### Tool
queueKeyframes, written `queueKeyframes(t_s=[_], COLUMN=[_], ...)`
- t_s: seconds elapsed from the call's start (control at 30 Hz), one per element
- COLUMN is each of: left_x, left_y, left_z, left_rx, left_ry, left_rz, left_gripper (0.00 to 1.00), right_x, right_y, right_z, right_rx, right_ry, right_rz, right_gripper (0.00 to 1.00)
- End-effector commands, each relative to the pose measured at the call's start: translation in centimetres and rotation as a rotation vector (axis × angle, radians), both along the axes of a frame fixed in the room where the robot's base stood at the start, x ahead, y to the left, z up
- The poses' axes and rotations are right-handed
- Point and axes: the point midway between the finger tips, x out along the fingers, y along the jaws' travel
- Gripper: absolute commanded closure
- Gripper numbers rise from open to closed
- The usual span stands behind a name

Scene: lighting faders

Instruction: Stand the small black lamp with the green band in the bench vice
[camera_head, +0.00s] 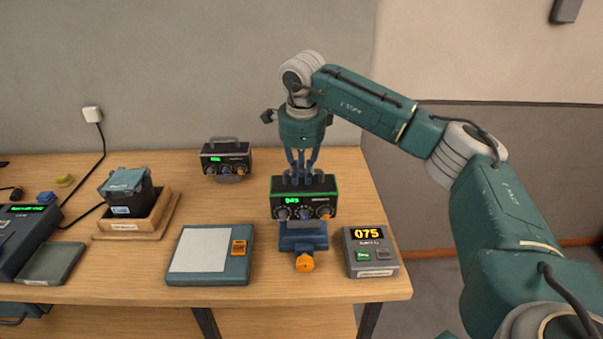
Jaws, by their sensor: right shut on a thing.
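The small black lamp with the green band (304,197) is upright, its display and knobs facing me. My right gripper (302,173) comes down from above and is shut on the top of the lamp. The blue bench vice (303,236) with an orange knob is directly below the lamp. The lamp's lower edge meets the top of the vice in the picture; I cannot tell whether it sits in the jaws or just above, as the jaws are partly hidden. My left gripper is not in view.
A similar black unit (226,158) with a handle stands at the back. A grey box reading 075 (370,252) is right of the vice. A flat pad (207,254) lies left. A wooden tray (159,217) holds a dark block (128,192) further left.

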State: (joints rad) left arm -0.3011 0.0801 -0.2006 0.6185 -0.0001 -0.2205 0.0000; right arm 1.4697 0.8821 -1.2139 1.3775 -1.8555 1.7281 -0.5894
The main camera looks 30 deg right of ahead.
Motion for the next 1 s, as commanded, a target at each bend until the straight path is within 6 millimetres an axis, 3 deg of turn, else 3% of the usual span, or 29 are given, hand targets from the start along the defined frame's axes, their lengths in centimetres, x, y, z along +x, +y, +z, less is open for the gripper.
queueKeyframes(t_s=[1.0], left_x=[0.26], left_y=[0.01], left_z=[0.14], left_rx=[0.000], left_ry=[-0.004], left_rz=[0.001], left_gripper=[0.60], right_x=[0.00], right_y=[0.14], right_z=[-0.18], right_rx=[0.002], right_ry=[-0.009], right_rz=[0.000], right_gripper=[1.00])
